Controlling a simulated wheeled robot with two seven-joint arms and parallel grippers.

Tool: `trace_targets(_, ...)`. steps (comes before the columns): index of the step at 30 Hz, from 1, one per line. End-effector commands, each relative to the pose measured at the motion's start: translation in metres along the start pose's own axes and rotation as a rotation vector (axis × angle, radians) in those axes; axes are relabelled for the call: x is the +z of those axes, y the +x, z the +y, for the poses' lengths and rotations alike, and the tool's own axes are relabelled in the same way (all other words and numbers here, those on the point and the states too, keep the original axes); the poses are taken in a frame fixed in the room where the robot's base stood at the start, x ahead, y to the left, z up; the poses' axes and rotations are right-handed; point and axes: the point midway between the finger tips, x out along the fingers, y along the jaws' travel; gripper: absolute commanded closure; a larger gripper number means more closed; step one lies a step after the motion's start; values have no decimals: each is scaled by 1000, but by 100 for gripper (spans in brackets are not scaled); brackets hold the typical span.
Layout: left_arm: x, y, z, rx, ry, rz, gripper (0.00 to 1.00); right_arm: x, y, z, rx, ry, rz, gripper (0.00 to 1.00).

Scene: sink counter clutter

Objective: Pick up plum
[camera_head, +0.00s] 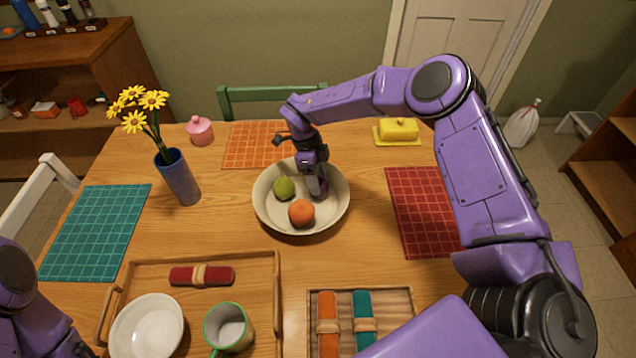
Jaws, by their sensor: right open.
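A large cream bowl (272,217) stands in the middle of the wooden table. In it lie a green fruit (284,188), an orange fruit (301,212) and, at the right, a dark purple plum (321,187) that is mostly hidden. My right gripper (317,190) reaches down into the bowl from above, right at the plum, with its jaws open. It covers much of the plum, and I cannot tell if the fingers touch it. Of my left arm only a part shows at the lower left; its gripper is out of view.
A blue vase (178,177) with yellow flowers stands left of the bowl. A wooden tray (264,267) with a white bowl (147,328) and green mug (228,329) lies in front. A yellow butter dish (399,130) and pink jar (200,131) stand behind. Placemats lie around.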

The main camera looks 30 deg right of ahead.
Motion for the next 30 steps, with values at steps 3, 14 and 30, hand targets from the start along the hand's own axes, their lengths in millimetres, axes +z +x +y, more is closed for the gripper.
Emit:
trace_targets(3,-3,-7,-1,0,0,0,46,-1,15,1,1,0,1,40)
trace_targets(14,-3,-6,-1,0,0,0,46,0,22,0,-1,1,-1,69)
trace_targets(30,-1,-2,0,0,0,0,46,-6,-5,3,-3,2,-6,77)
